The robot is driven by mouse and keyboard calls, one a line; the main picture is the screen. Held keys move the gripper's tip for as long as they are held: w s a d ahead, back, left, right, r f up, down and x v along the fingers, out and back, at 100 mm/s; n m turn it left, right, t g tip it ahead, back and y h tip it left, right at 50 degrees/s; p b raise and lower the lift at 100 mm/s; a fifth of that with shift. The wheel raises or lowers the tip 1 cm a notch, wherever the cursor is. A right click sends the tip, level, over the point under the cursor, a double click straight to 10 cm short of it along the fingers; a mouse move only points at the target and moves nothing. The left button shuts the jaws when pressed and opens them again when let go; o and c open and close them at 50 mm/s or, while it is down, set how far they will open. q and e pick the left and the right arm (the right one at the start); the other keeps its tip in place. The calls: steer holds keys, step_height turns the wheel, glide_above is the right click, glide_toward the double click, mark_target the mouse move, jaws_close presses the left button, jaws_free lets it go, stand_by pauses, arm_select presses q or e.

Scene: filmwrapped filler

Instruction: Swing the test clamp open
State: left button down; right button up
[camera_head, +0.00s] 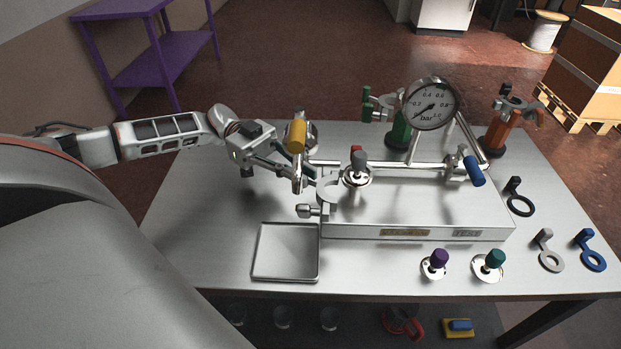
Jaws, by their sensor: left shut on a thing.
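A bench rig (410,205) has a silver pipe (400,165) with fittings along its top. A metal clamp ring (328,188) with a small knob (308,211) is at the rig's left end. I cannot tell for sure whether it is the test clamp, or how far it is open. My left gripper (296,180) reaches in from the left and is shut on a small metal part beside this ring, below a yellow handle (297,136). The fingers and fittings overlap, hiding the exact grip. My right gripper is not in view.
A pressure gauge (430,104) stands above the pipe, with a blue-handled valve (473,171) at right. An empty tray (286,275) lies front left. Purple-topped (439,257) and teal-topped (495,258) fittings stand in front. Ring tools (551,259) lie right. The table's left part is clear.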

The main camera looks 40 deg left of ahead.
arm_select(q)
steer(key=shift+w+a+f+m+g+b, duration=0.15)
steer(key=shift+m+g+b, duration=0.25)
steer(key=shift+g+b, duration=0.2)
steer(key=shift+r, duration=0.25)
steer(key=c, duration=2.1)
jaws_free()
steer(key=a, duration=0.8)
steer(key=w+a, duration=0.1)
steer(key=a, duration=0.3)
